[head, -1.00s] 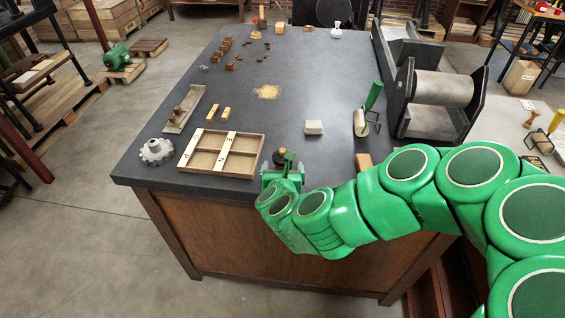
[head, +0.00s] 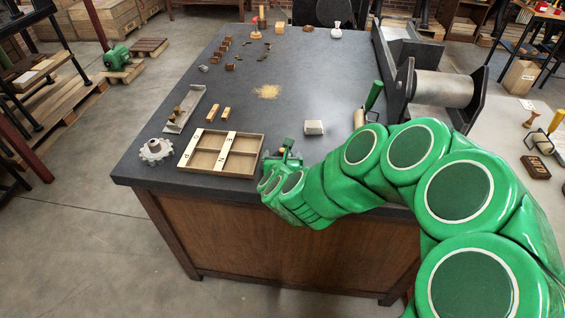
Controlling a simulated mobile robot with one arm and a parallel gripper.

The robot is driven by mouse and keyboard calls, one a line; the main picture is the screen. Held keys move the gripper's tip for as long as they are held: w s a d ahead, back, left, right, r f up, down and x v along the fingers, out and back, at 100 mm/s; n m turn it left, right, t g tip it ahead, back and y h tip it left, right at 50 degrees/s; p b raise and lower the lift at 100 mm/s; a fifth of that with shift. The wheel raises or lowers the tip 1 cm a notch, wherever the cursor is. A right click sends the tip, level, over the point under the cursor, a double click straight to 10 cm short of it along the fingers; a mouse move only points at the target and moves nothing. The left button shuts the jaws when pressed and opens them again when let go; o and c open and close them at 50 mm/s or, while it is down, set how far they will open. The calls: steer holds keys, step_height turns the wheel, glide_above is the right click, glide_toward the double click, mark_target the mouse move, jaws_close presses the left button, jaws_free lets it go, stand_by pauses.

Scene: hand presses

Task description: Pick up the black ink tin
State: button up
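My gripper (head: 283,157) is at the near edge of the dark table (head: 310,80), just right of the wooden divided tray (head: 254,158). The arm reaches to it from the right. The fingers are small and seen from behind, so I cannot tell whether they are open or shut. I cannot make out the black ink tin clearly. Only a small dark patch shows among the fingers, and I cannot tell whether it is the tin or part of the gripper.
A toothed grey wheel (head: 156,151) lies left of the tray. A large press (head: 440,88) fills the right side. The table's middle is mostly clear.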

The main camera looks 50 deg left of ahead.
steer(key=c, duration=1.2)
steer(key=shift+r, duration=0.1)
steer(key=shift+c, duration=0.2)
steer(key=shift+r, duration=4.9)
